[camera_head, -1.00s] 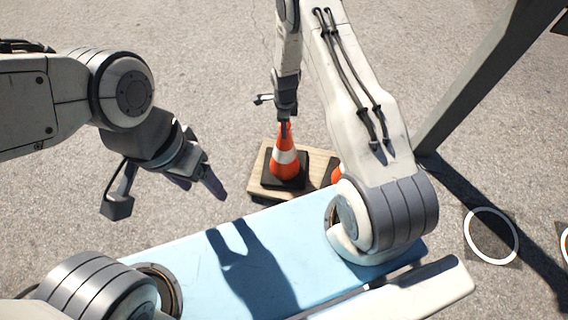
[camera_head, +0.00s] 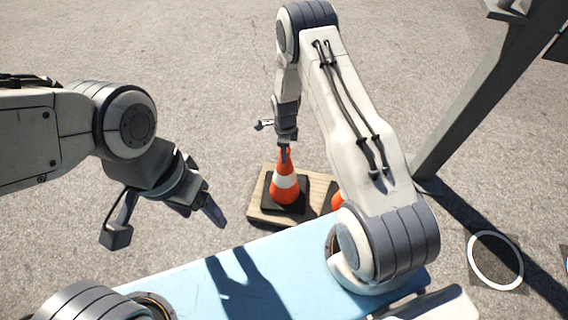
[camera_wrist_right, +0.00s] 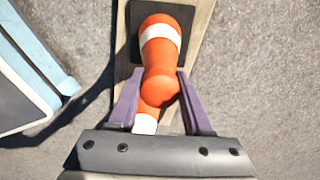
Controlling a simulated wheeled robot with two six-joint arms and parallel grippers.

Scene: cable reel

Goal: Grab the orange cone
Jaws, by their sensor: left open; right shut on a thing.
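An orange cone (camera_head: 285,187) with a white band and a black square base stands upright on a wooden board (camera_head: 262,210). My right gripper (camera_head: 285,150) is at the cone's top, coming down from above. In the right wrist view the purple fingers of my right gripper (camera_wrist_right: 161,100) are shut on the top of the orange cone (camera_wrist_right: 160,60), one on each side. A second orange and white cone (camera_head: 338,200) is mostly hidden behind my right arm. My left gripper (camera_head: 165,215) is open and empty, off to the left of the board.
My light blue base top lies in front of the board. A grey metal post (camera_head: 470,100) rises at the right. A white ring (camera_head: 495,260) lies on the ground at the right. The paved ground behind and left of the board is clear.

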